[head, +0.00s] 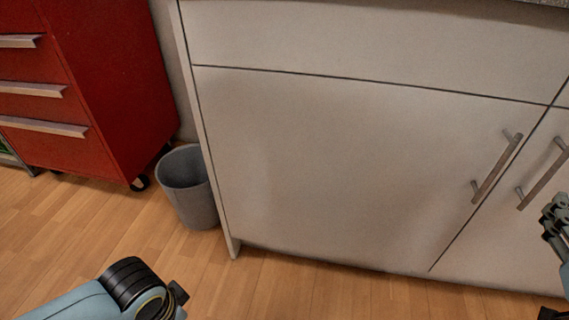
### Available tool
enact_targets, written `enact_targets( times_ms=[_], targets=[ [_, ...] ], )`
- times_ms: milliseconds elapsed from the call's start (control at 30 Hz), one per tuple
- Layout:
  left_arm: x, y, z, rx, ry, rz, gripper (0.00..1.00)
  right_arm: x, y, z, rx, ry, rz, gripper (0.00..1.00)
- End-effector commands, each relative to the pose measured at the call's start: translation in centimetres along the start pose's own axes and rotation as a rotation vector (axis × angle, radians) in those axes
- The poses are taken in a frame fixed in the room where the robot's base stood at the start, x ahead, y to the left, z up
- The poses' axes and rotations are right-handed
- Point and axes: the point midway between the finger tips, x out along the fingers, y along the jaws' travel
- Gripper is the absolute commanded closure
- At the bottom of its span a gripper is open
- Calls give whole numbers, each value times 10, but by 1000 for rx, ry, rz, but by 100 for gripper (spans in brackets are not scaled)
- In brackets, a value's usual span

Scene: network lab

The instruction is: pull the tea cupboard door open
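A white cupboard has a wide left door (330,170) and a right door (500,245), partly cut off by the picture edge. Both doors look shut. The left door's bar handle (497,167) is near its right edge, and the right door's bar handle (542,174) is just beyond the seam. I cannot tell which one is the tea cupboard door. My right gripper (556,218) shows only in part at the right edge, in front of the right door and apart from the handles in the picture. My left arm shows at the bottom left; its gripper is out of view.
A red drawer cabinet (120,85) on casters stands at the left. A grey waste bin (188,188) stands between it and the cupboard. A plain panel (380,40) runs above the doors. The wooden floor (300,290) before the cupboard is clear.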

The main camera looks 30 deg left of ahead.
Motion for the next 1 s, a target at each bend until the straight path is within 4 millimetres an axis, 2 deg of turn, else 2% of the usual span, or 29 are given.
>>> enact_targets(
  times_ms=[33,200,367,700,833,1000],
  targets=[
    [17,2,10,2,-18,1,55,2,0,18,3,-4,1,66],
    [24,3,19,4,-33,1,55,9,0,21,5,2,2,66],
    [17,3,15,4,-30,2,55,30,0,18,4,4,3,66],
    [-10,7,0,7,-18,7,55,94,0,21,5,1,2,66],
    [-13,8,-4,6,-5,10,55,108,0,21,5,0,2,66],
    [-16,8,-6,6,1,11,55,114,0,20,5,0,3,66]
  ],
)
